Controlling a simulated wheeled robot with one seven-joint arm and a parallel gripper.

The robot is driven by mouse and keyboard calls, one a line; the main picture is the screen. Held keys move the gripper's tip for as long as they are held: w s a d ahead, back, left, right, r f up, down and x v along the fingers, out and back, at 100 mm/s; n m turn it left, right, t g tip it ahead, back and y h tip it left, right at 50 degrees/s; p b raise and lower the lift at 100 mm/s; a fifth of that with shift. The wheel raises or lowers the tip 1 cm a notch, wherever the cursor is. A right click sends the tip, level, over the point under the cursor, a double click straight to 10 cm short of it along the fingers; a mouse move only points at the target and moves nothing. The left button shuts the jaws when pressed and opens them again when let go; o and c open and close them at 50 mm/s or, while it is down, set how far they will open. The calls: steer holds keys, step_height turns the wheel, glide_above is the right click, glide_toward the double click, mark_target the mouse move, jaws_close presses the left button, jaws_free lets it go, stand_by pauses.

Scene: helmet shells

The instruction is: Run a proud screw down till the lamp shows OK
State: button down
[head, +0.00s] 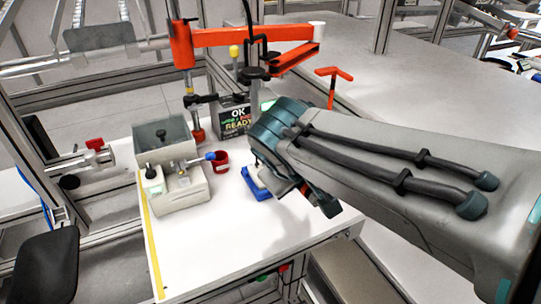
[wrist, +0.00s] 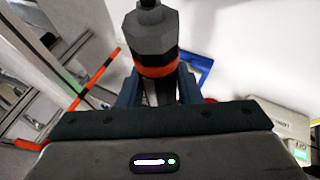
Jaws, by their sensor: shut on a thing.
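In the wrist view my gripper (wrist: 160,88) is shut on a grey many-sided power driver (wrist: 152,32) with an orange band. The lamp box (head: 235,118) shows the words OK and READY; which one is lit I cannot tell. No screw can be seen.
An orange jointed arm (head: 245,37) on a post stands at the back. A beige box unit (head: 180,187) with a blue-knobbed lever, a grey bin (head: 163,142) and a red cup (head: 219,162) stand left. The bench front (head: 215,240) is clear.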

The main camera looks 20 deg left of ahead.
steer(key=shift+f+b, duration=0.75)
steer(key=shift+f, duration=0.1)
stand_by(1.7)
steer(key=shift+r+p, duration=2.35)
steer(key=shift+r, duration=0.85)
